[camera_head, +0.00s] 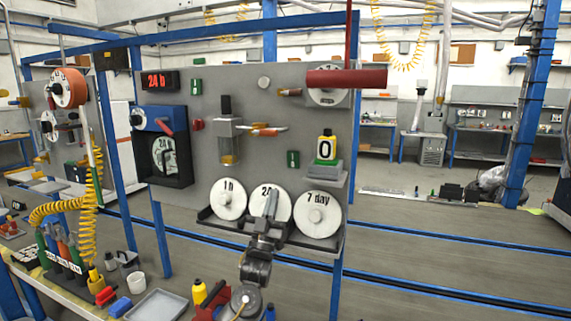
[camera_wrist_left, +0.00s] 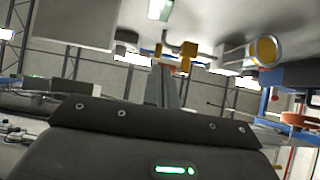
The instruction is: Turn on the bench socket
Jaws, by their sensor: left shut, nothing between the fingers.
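The grey panel (camera_head: 185,207) carries several fittings, and I cannot tell for certain which one is the bench socket. Two small green plates with white marks are on it: one at the upper left (camera_head: 196,87) and one lower, right of the middle (camera_head: 293,159). My left gripper (camera_head: 271,197) points upward in front of the middle white dial (camera_head: 282,208), partly covering it. Its fingers are together and empty, and they also show in the left wrist view (camera_wrist_left: 164,88). My right gripper is out of view.
White dials marked 1 h (camera_head: 228,200) and 7 day (camera_head: 316,216) flank the gripper on a dark shelf. A blue and black box (camera_head: 162,120) is at the panel's left, and a red bar (camera_head: 347,78) juts out above right. A cluttered bench is at lower left.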

